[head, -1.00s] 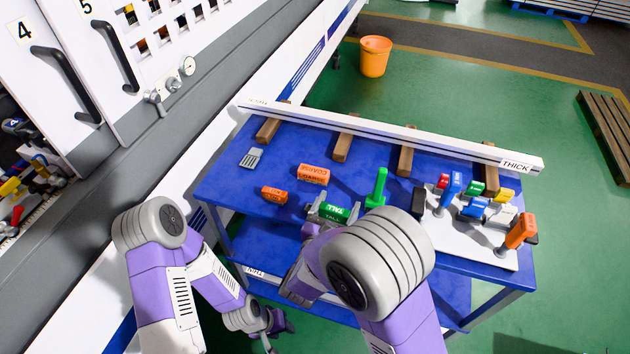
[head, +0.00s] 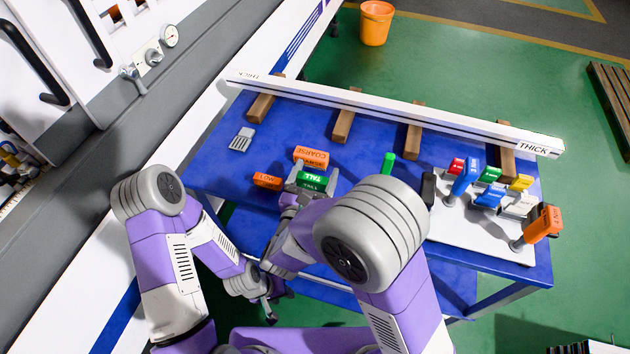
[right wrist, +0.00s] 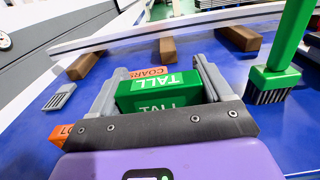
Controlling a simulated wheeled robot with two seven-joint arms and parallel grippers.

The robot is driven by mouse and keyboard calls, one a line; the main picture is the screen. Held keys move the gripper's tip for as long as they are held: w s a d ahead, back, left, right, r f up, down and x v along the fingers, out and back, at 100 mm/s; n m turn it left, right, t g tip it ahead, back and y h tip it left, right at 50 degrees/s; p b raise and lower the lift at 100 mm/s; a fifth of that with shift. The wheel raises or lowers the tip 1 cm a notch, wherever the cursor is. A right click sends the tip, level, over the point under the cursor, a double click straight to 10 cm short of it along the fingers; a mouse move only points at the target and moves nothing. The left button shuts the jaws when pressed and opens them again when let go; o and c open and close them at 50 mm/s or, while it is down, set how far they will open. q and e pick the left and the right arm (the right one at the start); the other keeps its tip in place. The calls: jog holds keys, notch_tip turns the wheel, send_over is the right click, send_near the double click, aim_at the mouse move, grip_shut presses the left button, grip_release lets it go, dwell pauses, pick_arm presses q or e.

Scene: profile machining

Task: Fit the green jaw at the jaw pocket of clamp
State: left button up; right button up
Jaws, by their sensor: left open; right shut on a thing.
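The green jaw (head: 314,181), a block marked TALL, is held between the fingers of my right gripper (head: 313,174) over the near part of the blue table. In the right wrist view the green jaw (right wrist: 160,92) sits between both grey fingers, its TALL lettering showing. Its height over the table is hard to tell. My left gripper (head: 272,308) is low, in front of the table's near edge, open and empty. I cannot make out the clamp or its jaw pocket in these frames.
Orange blocks, COARSE (head: 311,156) and another (head: 267,181), lie close to the held jaw. A green brush (right wrist: 275,75) stands right of it. A white board (head: 470,222) carries several coloured pieces. A long white bar (head: 400,113) rests on wooden blocks at the back.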

aim_at(315, 183)
notch_tip(315, 183, down, 2)
jog(key=shift+w, duration=0.1)
jog(key=shift+r, duration=0.1)
jog(key=shift+f+b, duration=0.65)
jog(key=shift+b, duration=0.05)
jog(key=o, duration=1.2)
